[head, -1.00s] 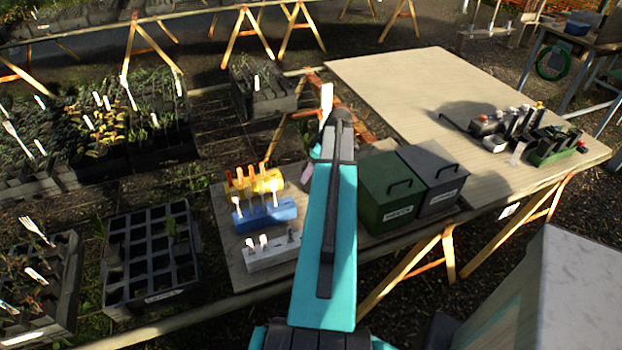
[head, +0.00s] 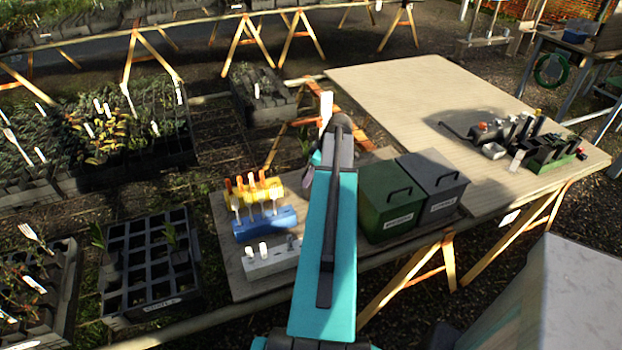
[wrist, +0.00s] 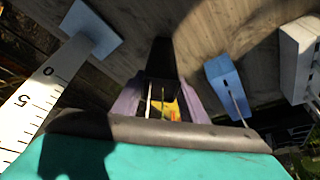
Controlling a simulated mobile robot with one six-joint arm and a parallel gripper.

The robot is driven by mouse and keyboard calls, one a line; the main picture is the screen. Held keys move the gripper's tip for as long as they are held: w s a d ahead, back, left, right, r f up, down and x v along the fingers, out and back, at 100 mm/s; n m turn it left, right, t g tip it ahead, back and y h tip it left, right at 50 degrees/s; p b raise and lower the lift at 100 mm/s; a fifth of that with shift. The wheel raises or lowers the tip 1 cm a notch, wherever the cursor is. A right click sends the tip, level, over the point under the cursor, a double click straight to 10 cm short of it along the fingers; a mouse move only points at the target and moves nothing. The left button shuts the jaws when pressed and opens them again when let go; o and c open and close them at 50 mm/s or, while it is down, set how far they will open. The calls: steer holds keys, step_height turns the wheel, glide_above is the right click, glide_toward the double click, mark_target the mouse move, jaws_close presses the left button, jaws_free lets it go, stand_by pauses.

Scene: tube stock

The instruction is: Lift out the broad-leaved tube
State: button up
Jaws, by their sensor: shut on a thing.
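My gripper (wrist: 160,100) shows in the wrist view as two purple fingers closed on a dark narrow piece (wrist: 160,58) that looks like a tube. In the head view my arm hides most of the gripper; only a bit of a purple finger (head: 308,174) shows. Green leaves (head: 304,140) show beside the arm there; I cannot tell whether they belong to the held piece. A black celled tray (head: 118,300) at lower left has mostly empty cells. One leafy plant (head: 172,236) stands in it, and another (head: 98,238) is at its left edge. I cannot tell which is broad-leaved.
Yellow (head: 268,188), blue (head: 280,220) and white (head: 268,263) blocks with upright tools stand left of my arm. Green (head: 388,205) and grey (head: 445,190) lidded boxes stand right of it. The wooden table (head: 400,85) is mostly clear, with a tool cluster (head: 545,150) at right.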

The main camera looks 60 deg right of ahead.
steer(key=shift+r+b, duration=1.2)
steer(key=shift+r, duration=3.55)
